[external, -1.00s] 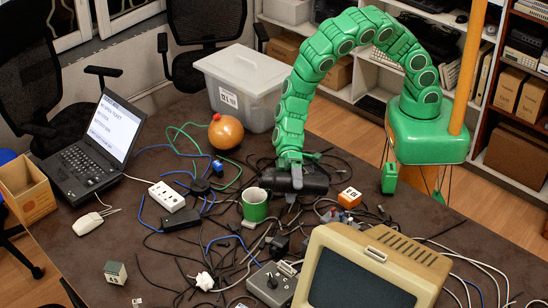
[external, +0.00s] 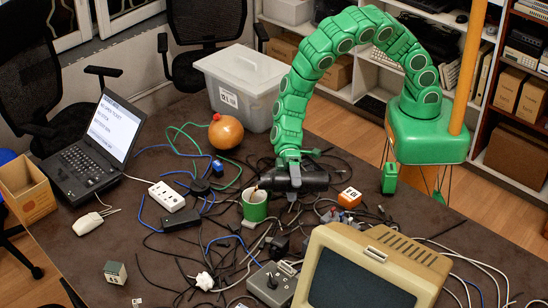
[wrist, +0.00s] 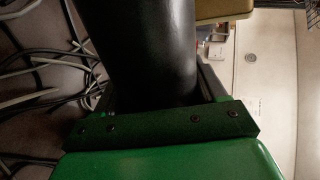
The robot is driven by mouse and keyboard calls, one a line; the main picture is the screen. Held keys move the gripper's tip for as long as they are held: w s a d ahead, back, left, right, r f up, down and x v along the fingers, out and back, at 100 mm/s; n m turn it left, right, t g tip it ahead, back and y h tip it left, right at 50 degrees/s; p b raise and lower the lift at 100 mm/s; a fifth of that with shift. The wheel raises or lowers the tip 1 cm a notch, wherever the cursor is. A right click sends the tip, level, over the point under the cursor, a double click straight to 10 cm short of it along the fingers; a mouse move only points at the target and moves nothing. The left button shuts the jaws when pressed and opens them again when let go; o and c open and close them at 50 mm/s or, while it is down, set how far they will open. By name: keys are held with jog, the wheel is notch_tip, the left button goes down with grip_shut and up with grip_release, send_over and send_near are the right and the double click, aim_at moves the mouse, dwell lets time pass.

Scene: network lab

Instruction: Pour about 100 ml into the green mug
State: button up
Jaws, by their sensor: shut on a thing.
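The green mug (external: 255,206) stands upright on the dark table among cables. My gripper (external: 293,180) is shut on a black bottle (external: 316,182), which lies about level, just right of the mug. The bottle's left end is at the mug's rim, slightly above it. A small brown streak (external: 257,189) shows between the bottle's end and the mug, looking like liquid. The level inside the mug cannot be made out. In the wrist view the black bottle (wrist: 155,45) fills the middle, behind the green gripper edge; its mouth is hidden there.
A grey control box (external: 272,284) and a beige monitor (external: 375,265) stand in front. Loose cables surround the mug.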

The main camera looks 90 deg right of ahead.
jog(key=shift+s, duration=0.2)
jog(key=shift+s, duration=0.1)
dwell(1.8)
jog(key=shift+s+f+n, duration=0.15)
jog(key=shift+s+n, duration=0.1)
jog(key=shift+n, duration=0.15)
jog(key=shift+s+d+f+n+t, duration=0.1)
jog(key=shift+s+f+n+t, duration=0.2)
jog(key=shift+f+n+t, duration=0.25)
jog(key=shift+w+f+n, duration=0.1)
jog(key=shift+f+n, duration=0.15)
jog(key=shift+f, duration=0.05)
jog(key=shift+f, duration=0.1)
jog(key=shift+w+f, duration=0.15)
jog(key=shift+f, duration=0.1)
